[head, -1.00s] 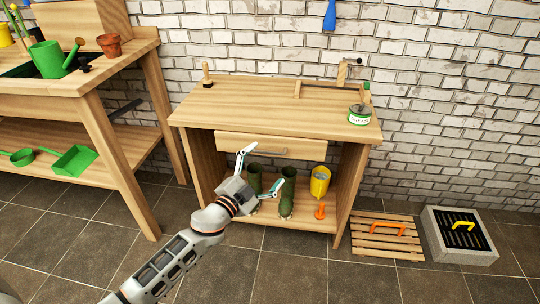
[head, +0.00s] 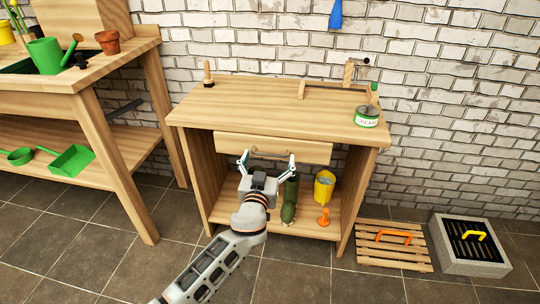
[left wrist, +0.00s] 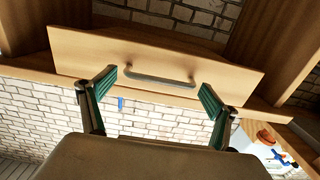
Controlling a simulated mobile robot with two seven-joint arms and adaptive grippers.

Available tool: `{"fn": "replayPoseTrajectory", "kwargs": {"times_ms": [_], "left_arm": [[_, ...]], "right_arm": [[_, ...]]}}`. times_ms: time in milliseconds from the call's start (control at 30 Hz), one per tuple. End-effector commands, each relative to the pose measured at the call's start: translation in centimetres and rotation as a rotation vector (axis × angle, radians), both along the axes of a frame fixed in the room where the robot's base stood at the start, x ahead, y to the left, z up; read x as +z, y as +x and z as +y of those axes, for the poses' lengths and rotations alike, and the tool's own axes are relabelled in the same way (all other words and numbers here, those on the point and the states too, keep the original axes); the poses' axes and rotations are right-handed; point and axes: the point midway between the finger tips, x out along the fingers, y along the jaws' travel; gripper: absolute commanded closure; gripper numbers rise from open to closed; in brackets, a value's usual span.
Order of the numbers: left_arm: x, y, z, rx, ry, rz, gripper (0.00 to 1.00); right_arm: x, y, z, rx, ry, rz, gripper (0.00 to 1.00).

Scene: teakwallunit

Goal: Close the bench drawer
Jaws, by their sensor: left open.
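The bench drawer (head: 300,149) has a plain wooden front under the top of the wooden workbench (head: 270,105). Its front seems to stand out a little from the bench, but I cannot tell how far. The grey bar handle (head: 270,154) runs along the middle of the front. My left gripper (head: 267,158) is open and empty in front of the drawer, with one finger towards each end of the handle. In the left wrist view the handle (left wrist: 160,77) lies between the spread fingertips. I cannot tell whether they touch the drawer. My right gripper is not in view.
Green boots (head: 290,198), a yellow bucket (head: 324,186) and an orange item (head: 324,217) stand on the bench's lower shelf. A green tin (head: 367,116) is on top. A wooden potting table (head: 120,165) stands left; a slatted crate (head: 392,254) lies right.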

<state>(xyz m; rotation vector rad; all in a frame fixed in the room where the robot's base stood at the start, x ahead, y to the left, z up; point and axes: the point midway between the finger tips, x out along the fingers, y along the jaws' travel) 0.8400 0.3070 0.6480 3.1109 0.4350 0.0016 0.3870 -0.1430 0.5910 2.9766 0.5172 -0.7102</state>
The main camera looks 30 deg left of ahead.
Motion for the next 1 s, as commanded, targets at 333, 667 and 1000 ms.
{"fn": "replayPoseTrajectory", "kwargs": {"times_ms": [333, 667, 1000], "left_arm": [[-0.1, 1.8, 0.5, 0.0, 0.0, 0.001, 0.11], [-0.1, 1.8, 0.5, -0.001, 0.0, 0.001, 0.53], [-0.9, 4.2, 1.2, 0.0, 0.0, 0.008, 0.56]], "right_arm": [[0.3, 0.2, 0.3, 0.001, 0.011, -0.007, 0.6], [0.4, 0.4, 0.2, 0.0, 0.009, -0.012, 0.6], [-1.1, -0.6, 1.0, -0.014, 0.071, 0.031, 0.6]]}}
